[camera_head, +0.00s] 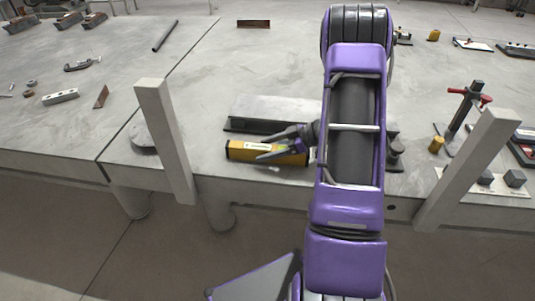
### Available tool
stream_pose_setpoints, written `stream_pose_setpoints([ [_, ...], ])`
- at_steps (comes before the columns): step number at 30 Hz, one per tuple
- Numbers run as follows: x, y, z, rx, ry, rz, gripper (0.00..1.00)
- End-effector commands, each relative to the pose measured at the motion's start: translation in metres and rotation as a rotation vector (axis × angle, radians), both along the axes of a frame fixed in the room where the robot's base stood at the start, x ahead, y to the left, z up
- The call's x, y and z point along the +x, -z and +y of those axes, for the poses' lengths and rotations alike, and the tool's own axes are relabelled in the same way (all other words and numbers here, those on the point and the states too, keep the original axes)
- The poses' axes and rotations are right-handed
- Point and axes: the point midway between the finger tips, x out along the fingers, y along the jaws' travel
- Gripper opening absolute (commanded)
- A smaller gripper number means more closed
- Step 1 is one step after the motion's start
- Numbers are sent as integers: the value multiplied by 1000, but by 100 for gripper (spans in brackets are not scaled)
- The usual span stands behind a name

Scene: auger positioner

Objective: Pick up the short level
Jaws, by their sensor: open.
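The short level is most likely the yellow bar (239,150) lying near the front edge of the grey table, with a light label area on its face. My gripper (262,145) is open and reaches in from the right, its fingers over the middle of the yellow bar. The fingers hide part of the bar's top. I cannot tell whether they touch it. My purple arm covers the area right of the bar.
A grey metal plate or beam (270,107) lies just behind the yellow bar. Pale upright posts stand at the left (166,140) and right (470,168) of the front edge. A clamp stand with red handles (463,112) is at the right. The table's back middle is mostly clear.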

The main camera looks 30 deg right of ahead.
Motion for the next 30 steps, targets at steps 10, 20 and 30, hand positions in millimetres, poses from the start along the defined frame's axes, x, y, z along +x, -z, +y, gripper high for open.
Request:
stream_pose_setpoints([
  [10, 0, -1, -1, 0, 0, 0, 27],
  [20, 0, -1, -1, 0, 1, 0, 0],
  [30, 0, -14, -1, -1, 0, -5, 0],
])
